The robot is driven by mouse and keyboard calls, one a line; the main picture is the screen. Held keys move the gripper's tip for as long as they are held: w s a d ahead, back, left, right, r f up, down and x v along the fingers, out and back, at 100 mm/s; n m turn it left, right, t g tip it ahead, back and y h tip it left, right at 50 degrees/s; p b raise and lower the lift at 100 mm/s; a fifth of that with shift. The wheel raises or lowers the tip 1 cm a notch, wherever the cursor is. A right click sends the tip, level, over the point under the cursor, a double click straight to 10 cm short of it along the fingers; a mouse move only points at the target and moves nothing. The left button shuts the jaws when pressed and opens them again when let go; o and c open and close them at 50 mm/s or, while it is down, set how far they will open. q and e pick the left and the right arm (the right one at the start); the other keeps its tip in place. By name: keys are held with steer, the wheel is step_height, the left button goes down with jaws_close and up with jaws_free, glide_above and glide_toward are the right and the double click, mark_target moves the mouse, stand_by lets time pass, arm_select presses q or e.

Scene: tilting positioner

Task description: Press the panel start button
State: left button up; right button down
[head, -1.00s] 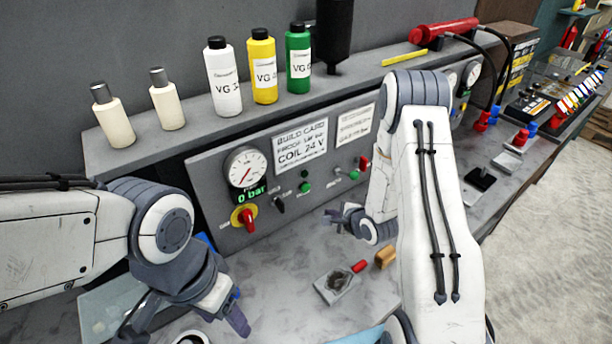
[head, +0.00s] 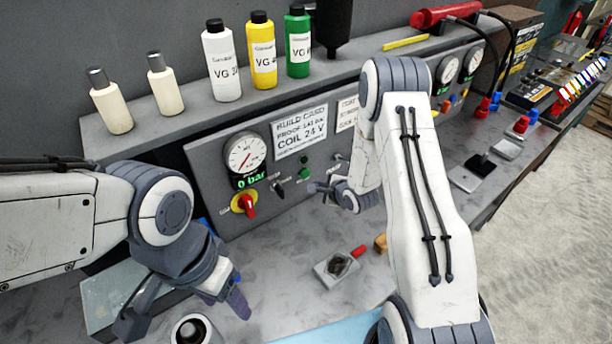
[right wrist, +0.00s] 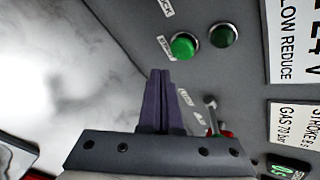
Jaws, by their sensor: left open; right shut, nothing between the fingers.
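The grey control panel (head: 212,165) stands at the back of the bench. Its green start button (head: 304,173) is below the build card; a darker green lamp sits just above it. In the right wrist view the bright green button (right wrist: 184,46) is next to a dark green lamp (right wrist: 222,35). My right gripper (head: 318,188) is shut and empty, just in front of the panel and slightly below and right of the button. In the wrist view its closed fingertips (right wrist: 160,75) point toward the button, with a visible gap. My left gripper (head: 183,317) is open over the bench at lower left.
A pressure gauge (head: 246,154) reads 0 bar above a red and yellow switch (head: 244,205). A black selector (head: 278,188) is left of the button. A small metal block (head: 336,268) lies on the bench. Bottles, including a yellow one (head: 262,50), stand on the shelf.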

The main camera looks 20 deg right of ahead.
steer(key=shift+w+a, duration=0.25)
steer(key=shift+w, duration=0.4)
steer(key=shift+w+a, duration=0.2)
steer(key=shift+w, duration=0.4)
stand_by(1.2)
steer(key=shift+w+a, duration=0.15)
steer(key=shift+w, duration=0.2)
steer(key=shift+w+a, duration=0.15)
steer(key=shift+w, duration=0.3)
stand_by(0.5)
steer(key=shift+s, duration=0.15)
steer(key=shift+s+d, duration=0.3)
steer(key=shift+s, duration=0.4)
steer(key=s, duration=0.1)
steer(key=s+d, duration=0.1)
steer(key=s, duration=0.2)
steer(key=shift+s+d+p, duration=0.35)
